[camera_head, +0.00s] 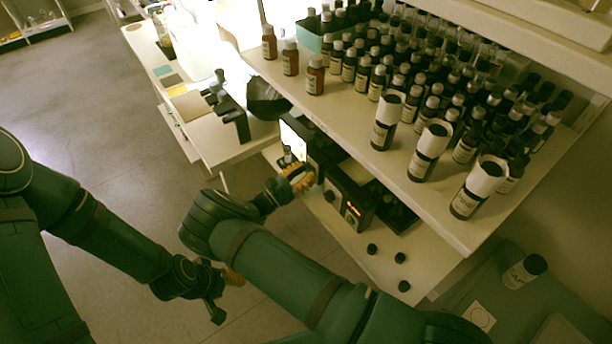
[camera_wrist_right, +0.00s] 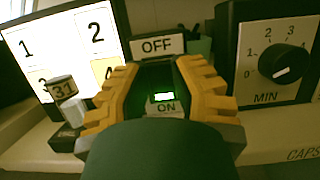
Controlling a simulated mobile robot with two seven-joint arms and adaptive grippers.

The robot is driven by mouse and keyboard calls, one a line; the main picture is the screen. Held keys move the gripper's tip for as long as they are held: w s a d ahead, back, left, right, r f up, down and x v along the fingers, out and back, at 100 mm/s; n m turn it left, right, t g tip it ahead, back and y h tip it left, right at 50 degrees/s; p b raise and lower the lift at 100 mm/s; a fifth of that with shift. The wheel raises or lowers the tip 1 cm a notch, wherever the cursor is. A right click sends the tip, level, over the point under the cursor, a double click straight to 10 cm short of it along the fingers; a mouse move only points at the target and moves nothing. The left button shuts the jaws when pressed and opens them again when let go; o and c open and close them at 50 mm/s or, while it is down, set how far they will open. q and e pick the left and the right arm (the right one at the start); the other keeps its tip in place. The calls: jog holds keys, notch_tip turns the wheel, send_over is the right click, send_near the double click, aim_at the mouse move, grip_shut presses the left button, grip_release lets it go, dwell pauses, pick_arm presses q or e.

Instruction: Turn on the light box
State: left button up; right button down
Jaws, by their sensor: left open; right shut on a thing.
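The light box shows a bright panel with black numbers (camera_wrist_right: 68,45) at the left of the right wrist view; the panel is also lit in the head view (camera_head: 293,137). Beside it is a switch with an OFF label (camera_wrist_right: 156,45) above, an ON label (camera_wrist_right: 167,107) below and a glowing green light (camera_wrist_right: 163,97). My right gripper (camera_wrist_right: 158,90) has its yellow fingers on both sides of the switch and is shut on it. It also shows in the head view (camera_head: 300,178). My left gripper (camera_head: 226,293) is open and empty, low over the floor.
A small bottle marked 31 (camera_wrist_right: 66,98) stands before the panel. A device with a MIN dial (camera_wrist_right: 286,64) is just right of the switch. Many dark bottles (camera_head: 365,70) crowd the shelf above. Loose black caps (camera_head: 400,257) lie on the lower board.

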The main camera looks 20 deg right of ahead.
jog(key=shift+d, duration=0.1)
jog(key=c, duration=0.7)
grip_release()
jog(key=shift+c, duration=0.2)
jog(key=v, duration=0.7)
jog(key=shift+a, duration=0.25)
